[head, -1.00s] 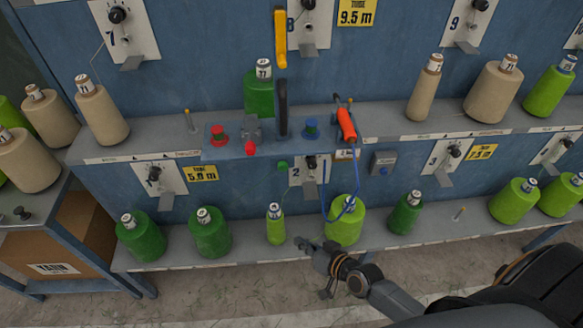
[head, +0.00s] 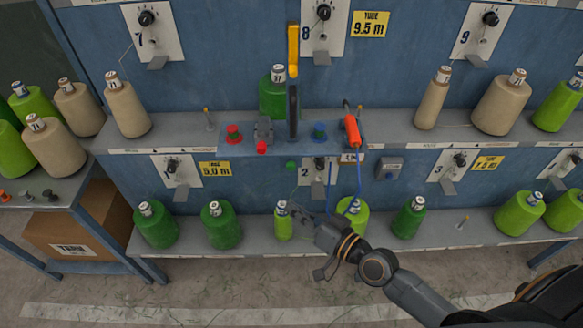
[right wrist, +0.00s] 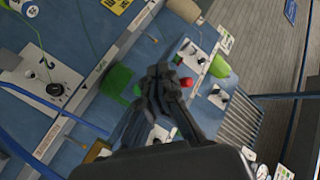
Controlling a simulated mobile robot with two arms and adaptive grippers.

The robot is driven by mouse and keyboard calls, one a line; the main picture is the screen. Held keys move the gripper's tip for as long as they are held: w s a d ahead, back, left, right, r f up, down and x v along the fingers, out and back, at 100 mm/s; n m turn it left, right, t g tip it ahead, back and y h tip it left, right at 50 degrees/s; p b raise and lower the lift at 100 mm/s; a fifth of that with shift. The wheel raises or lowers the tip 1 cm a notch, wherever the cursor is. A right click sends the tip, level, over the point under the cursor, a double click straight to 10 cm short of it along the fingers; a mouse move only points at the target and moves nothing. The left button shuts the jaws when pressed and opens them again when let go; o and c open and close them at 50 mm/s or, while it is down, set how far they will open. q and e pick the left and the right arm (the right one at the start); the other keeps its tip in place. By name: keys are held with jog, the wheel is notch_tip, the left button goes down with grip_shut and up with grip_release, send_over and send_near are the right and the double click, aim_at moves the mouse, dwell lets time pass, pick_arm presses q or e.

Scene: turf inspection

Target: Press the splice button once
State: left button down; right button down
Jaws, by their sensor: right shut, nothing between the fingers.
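A blue plate (head: 215,148) on the upper shelf carries a red knob (head: 234,133), a grey clamp-like device (head: 263,130) with a red button (head: 262,148) in front, and a blue knob (head: 319,131). A green button (head: 291,165) sits just below the plate. A grey box (head: 388,168) with a blue button is to its right. I cannot read which is labelled splice. My right gripper (head: 296,208) is shut and empty, below the green button and in front of the lower spools. It shows dark in the right wrist view (right wrist: 160,75). My left gripper is not in view.
Green spools (head: 221,226) stand along the lower shelf (head: 185,243), close to my right gripper. A blue hose hangs below an orange-red handle (head: 352,131). A yellow and black lever (head: 293,80) rises behind the plate. Beige spools (head: 127,108) stand at the upper left.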

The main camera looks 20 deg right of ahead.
aim_at(291, 166)
jog(key=w+d+b, duration=0.1)
jog(key=w+d, duration=0.1)
jog(key=w, duration=0.6)
jog(key=shift+w+d+b, duration=0.25)
jog(key=shift+b, duration=0.15)
jog(key=shift+w, duration=0.1)
dwell(1.1)
jog(key=shift+w+d, duration=0.1)
jog(key=shift+w, duration=0.2)
jog(key=shift+w+d+b, duration=0.2)
jog(key=shift+w+b, duration=0.3)
jog(key=shift+w, duration=0.05)
dwell(0.9)
jog(key=shift+s+r, duration=0.1)
jog(key=shift+s+a+p, duration=0.3)
jog(key=shift+s+p, duration=0.05)
jog(key=shift+s, duration=0.55)
